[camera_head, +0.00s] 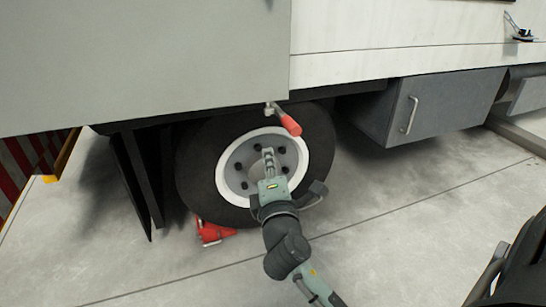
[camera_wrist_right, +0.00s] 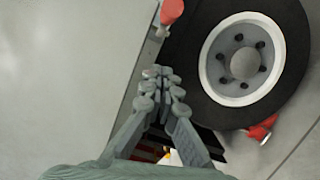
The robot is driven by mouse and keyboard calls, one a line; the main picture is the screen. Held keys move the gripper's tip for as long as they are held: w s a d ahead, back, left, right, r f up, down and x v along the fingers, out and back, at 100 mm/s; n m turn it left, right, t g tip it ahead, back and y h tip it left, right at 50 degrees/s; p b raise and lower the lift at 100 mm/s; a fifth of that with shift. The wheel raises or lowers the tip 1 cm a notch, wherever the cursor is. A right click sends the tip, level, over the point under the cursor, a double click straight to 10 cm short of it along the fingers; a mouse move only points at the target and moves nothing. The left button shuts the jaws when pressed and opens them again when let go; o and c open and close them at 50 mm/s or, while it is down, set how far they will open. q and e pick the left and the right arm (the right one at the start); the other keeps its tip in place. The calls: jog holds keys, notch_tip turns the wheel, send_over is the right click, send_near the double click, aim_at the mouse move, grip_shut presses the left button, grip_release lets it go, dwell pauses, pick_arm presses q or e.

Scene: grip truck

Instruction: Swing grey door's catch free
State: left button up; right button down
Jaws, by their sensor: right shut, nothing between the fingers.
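The grey door (camera_head: 150,55) is the large flat panel at the upper left of the head view. Its catch (camera_head: 286,120) sits at the door's lower right corner, with a metal end and a red grip that slants down to the right. The red grip also shows at the top of the right wrist view (camera_wrist_right: 172,11). My right gripper (camera_head: 268,154) is shut and empty, below the catch and apart from it, in front of the wheel. Its closed fingertips show in the right wrist view (camera_wrist_right: 157,73). My left gripper is not in view.
A wheel (camera_head: 316,150) stands behind my right gripper, with a red chock (camera_head: 213,232) at its foot. A grey box (camera_head: 440,105) with a handle hangs under the truck at the right. The concrete floor (camera_head: 400,225) is open in front.

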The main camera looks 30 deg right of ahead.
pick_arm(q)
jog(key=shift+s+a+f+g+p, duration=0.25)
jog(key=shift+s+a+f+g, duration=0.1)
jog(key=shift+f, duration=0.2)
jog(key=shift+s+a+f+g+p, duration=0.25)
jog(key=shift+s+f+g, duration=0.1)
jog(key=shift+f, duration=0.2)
pick_arm(e)
jog(key=w+d+r, duration=0.1)
jog(key=w+d, duration=0.4)
jog(key=d, duration=0.2)
jog(key=shift+w, duration=0.1)
